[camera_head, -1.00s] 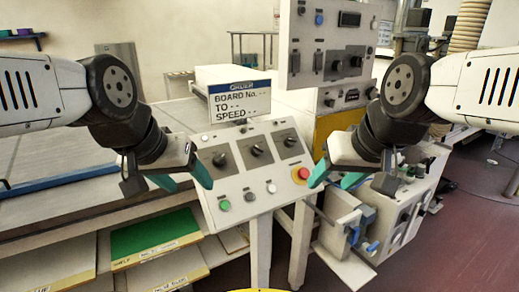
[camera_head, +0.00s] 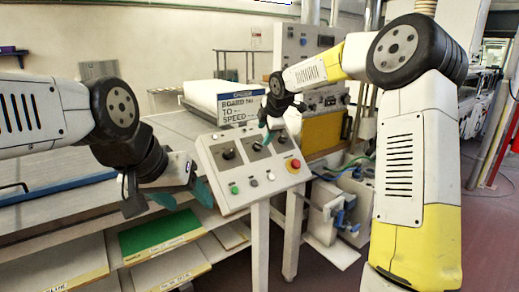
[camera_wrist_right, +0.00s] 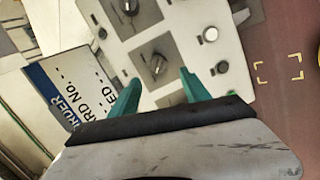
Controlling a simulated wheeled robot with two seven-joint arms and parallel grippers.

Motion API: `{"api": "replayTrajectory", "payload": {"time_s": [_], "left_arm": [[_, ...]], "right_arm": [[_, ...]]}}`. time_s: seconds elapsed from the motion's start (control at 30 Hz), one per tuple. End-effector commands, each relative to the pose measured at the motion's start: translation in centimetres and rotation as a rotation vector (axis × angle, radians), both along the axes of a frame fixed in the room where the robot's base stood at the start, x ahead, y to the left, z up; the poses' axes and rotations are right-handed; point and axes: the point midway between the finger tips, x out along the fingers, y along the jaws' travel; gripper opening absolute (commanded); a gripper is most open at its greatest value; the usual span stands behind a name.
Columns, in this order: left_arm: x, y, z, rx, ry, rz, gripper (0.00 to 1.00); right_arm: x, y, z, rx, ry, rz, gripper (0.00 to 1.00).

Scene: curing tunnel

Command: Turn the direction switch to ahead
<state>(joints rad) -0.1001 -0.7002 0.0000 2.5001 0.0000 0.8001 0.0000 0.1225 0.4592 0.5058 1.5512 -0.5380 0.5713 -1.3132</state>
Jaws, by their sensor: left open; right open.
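The sloped control panel (camera_head: 245,195) carries a row of three black rotary knobs: left (camera_head: 228,154), middle (camera_head: 257,147) and right (camera_head: 282,138). Their labels are too small to read, so I cannot tell which is the direction switch. My right gripper (camera_head: 268,136) is open over the panel's upper part. In the right wrist view, a knob (camera_wrist_right: 156,64), seemingly the middle one, shows just ahead of the open fingertips (camera_wrist_right: 161,80), between them in the picture; contact is not visible. Another knob (camera_wrist_right: 129,6) lies beyond. My left gripper (camera_head: 188,198) is open and empty, left of the panel.
Below the knobs are a green button (camera_head: 234,190), pale buttons and a red button (camera_head: 295,164). A bench with shelves is at left. A grey box with blue parts (camera_head: 335,212) stands right of the panel.

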Motion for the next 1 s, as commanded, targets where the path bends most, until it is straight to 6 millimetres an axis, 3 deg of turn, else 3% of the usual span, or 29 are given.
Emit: {"api": "replayTrajectory", "payload": {"time_s": [0.23, 0.6, 1.0], "left_arm": [[0.0, 0.0, 0.0, 0.0, 0.0, 0.0, 0.62], [0.0, 0.0, 0.0, 0.0, 0.0, 0.0, 0.62], [0.0, 0.0, 0.0, 0.0, 0.0, 0.0, 0.62]], "right_arm": [[2.1, 0.8, -1.6, -0.017, -0.017, 0.047, 0.55], [5.4, 2.1, -5.8, -0.016, -0.016, 0.044, 0.55], [6.0, 2.3, -6.5, -0.016, -0.017, 0.043, 0.55]]}}
